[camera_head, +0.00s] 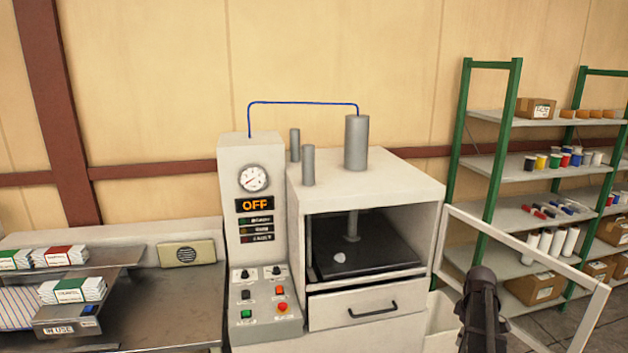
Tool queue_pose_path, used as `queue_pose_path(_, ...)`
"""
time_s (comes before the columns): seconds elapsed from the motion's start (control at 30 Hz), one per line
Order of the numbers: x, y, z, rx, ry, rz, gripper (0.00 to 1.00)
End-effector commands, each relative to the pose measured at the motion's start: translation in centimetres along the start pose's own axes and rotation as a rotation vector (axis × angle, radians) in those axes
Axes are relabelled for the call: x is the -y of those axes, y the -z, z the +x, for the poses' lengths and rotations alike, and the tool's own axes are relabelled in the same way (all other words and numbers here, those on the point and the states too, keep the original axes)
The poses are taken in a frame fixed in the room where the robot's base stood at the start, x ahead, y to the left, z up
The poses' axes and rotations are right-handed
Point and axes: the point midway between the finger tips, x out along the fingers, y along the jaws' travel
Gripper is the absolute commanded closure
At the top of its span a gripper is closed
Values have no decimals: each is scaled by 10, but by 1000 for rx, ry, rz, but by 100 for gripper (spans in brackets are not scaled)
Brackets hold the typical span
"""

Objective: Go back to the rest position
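My gripper (480,285) shows as a dark shape at the lower right, in front of the machine's open door. I see it from behind, and its fingers cannot be made out. Whether it touches the door frame cannot be told. The door (520,247) is a pale frame with a see-through pane, swung out to the right of the machine (415,180). Inside the open chamber, a small whitish lump (340,257) lies on a dark plate (385,255) below a grey rod.
The control panel (247,170) reads OFF, with buttons below. The drawer (335,308) under the chamber is shut. A workbench (180,300) with packets (70,257) is at left. A green-posted shelf (490,170) with spools and boxes stands at right. A pale bin (438,318) is beside the machine.

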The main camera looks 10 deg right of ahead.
Motion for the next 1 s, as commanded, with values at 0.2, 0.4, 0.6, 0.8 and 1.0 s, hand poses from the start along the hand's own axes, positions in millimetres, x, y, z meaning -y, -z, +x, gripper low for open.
queue_pose_path(0.2, 41, 39, 17, 8, -19, 59, 46)
queue_pose_path(0.4, 77, 70, 30, 12, -35, 117, 46)
queue_pose_path(0.6, 114, 96, 44, 12, -52, 176, 46)
queue_pose_path(0.8, 152, 119, 57, 9, -68, 233, 46)
queue_pose_path(1.0, 191, 138, 70, 3, -83, 291, 46)
